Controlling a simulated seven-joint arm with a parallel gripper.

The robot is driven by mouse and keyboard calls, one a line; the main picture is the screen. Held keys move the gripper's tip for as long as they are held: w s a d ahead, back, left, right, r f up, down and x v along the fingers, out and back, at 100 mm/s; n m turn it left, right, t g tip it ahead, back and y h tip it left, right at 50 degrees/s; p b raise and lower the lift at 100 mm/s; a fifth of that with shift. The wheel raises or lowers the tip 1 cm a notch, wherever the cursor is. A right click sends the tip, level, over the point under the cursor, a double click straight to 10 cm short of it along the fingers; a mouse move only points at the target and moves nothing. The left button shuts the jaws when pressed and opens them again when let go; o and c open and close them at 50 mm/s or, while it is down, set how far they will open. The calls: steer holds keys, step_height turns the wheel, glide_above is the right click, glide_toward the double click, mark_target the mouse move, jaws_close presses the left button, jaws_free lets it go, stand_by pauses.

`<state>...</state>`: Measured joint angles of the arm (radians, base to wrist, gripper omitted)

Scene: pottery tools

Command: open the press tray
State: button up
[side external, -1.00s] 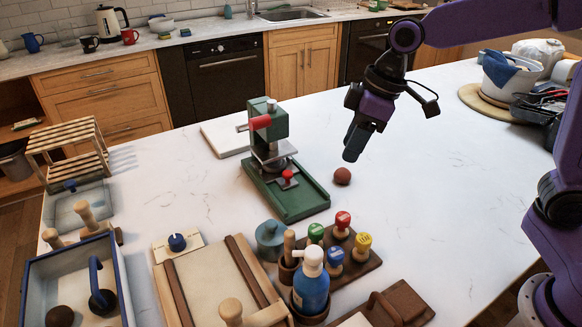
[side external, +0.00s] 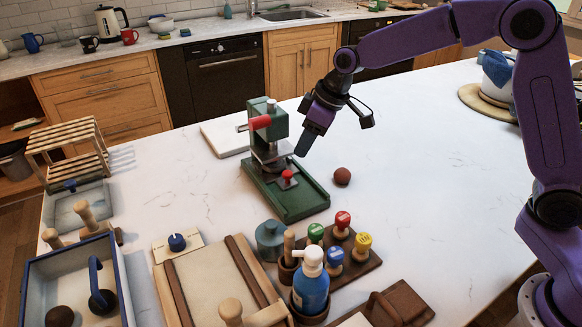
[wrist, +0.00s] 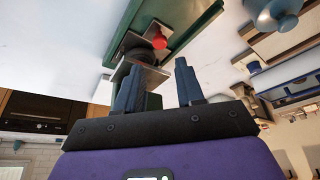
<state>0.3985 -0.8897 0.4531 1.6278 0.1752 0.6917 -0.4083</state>
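The green press (side external: 268,135) stands on the white counter, with a red-ended lever on its upper part. Its press tray (side external: 278,183) is a small plate with a red knob (side external: 287,175), low on the green base (side external: 300,200). In the wrist view the red knob (wrist: 159,41) and the metal plates show just beyond my fingers. My gripper (side external: 303,147) is tilted down toward the press, above and to the right of the tray. In the wrist view my gripper (wrist: 156,82) has its two fingers apart with nothing between them. It appears clear of the knob.
A brown clay ball (side external: 342,176) lies right of the press base. A white board (side external: 225,137) lies behind the press. A teal jar (side external: 270,238), a stamp rack (side external: 352,258) and a blue bottle (side external: 311,285) stand in front. The counter to the right is mostly clear.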

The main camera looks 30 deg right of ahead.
mark_target(288, 173)
steer(key=x, duration=0.9)
steer(key=shift+s, duration=0.1)
jaws_close()
